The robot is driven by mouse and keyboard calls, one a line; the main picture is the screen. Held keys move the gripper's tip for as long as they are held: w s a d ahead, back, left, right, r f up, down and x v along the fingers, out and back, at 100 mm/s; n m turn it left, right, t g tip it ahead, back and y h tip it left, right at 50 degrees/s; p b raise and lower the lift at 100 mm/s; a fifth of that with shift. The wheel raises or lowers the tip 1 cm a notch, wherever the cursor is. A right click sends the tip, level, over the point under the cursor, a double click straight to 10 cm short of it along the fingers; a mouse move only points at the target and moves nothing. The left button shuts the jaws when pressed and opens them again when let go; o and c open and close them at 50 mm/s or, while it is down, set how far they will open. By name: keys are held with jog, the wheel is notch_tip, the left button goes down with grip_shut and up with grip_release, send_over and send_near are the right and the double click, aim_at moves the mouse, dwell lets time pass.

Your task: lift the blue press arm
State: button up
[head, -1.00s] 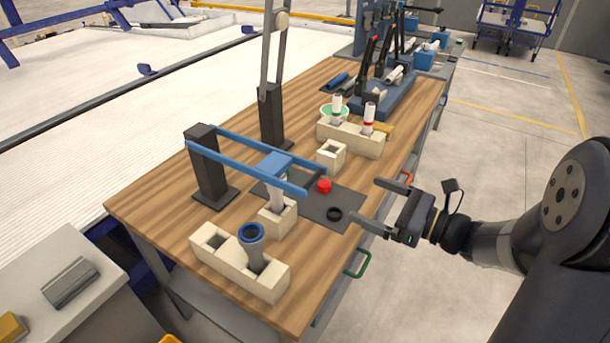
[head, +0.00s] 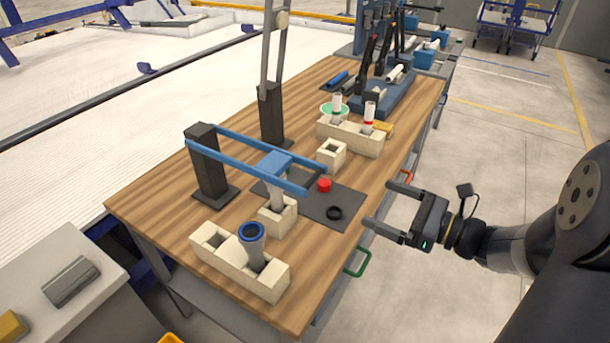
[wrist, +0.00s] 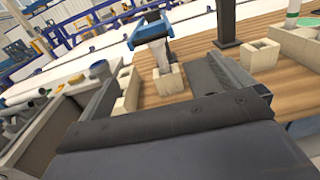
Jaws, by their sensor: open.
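The blue press arm (head: 235,164) is a pair of blue bars hinged on a dark post (head: 208,165). It is lowered, with its blue block (head: 275,163) resting over a grey-white pipe (head: 278,195) in a cream block (head: 278,217). In the wrist view the blue press arm (wrist: 150,30) shows at the top, beyond the fingers. My gripper (head: 382,206) is open and empty. It is off the table's right edge, apart from the press arm and to its right.
A second press arm (head: 277,50) stands raised on another dark post. A cream block with a blue-rimmed pipe (head: 251,235) is in front. A red cap (head: 324,185) and black ring (head: 334,212) lie on a dark mat (head: 350,202). A green handle (head: 357,263) juts from the table side.

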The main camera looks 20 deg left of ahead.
jog(key=v, duration=0.9)
jog(key=x, duration=1)
jog(key=shift+a, duration=0.3)
jog(key=shift+f, duration=0.1)
